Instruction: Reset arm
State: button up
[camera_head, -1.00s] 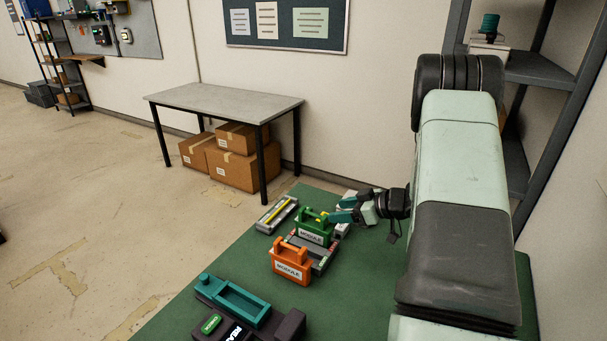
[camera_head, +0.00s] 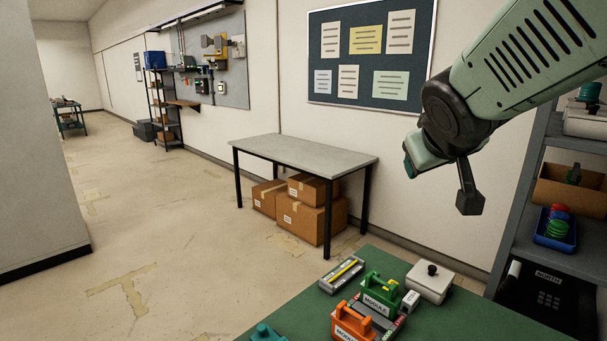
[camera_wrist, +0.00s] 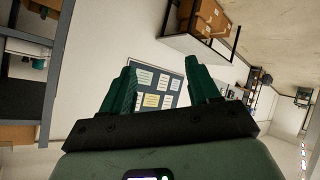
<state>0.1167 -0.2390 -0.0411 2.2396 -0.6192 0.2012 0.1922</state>
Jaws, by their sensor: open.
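My arm is raised at the upper right of the head view, in front of the wall and well above the green table (camera_head: 460,318). My gripper (camera_wrist: 160,88) shows in the wrist view with its two teal fingers spread apart and nothing between them. Below it in the head view, a green module (camera_head: 381,292) and an orange module (camera_head: 352,322) sit on the green table. The orange one is cut off by the bottom edge.
A grey module-like tray (camera_head: 341,275) and a white box with a black knob (camera_head: 430,281) stand near the modules. A dark shelf unit (camera_head: 530,190) stands close at the right. A grey table (camera_head: 305,153) with cardboard boxes (camera_head: 318,215) stands behind. A notice board (camera_head: 370,50) hangs on the wall.

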jog(key=s+a+f+g+y, duration=0.1)
jog(key=s+a, duration=0.2)
jog(key=s, duration=0.3)
jog(key=s+a+f+m+g+y, duration=0.1)
jog(key=s+a+f+g, duration=0.1)
jog(key=s, duration=0.5)
jog(key=s+a+f+g, duration=0.1)
jog(key=s+a+f, duration=0.1)
jog(key=s+a, duration=0.2)
jog(key=s, duration=0.3)
jog(key=shift+s+m+g+y, duration=0.25)
jog(key=shift+m+g+y, duration=0.15)
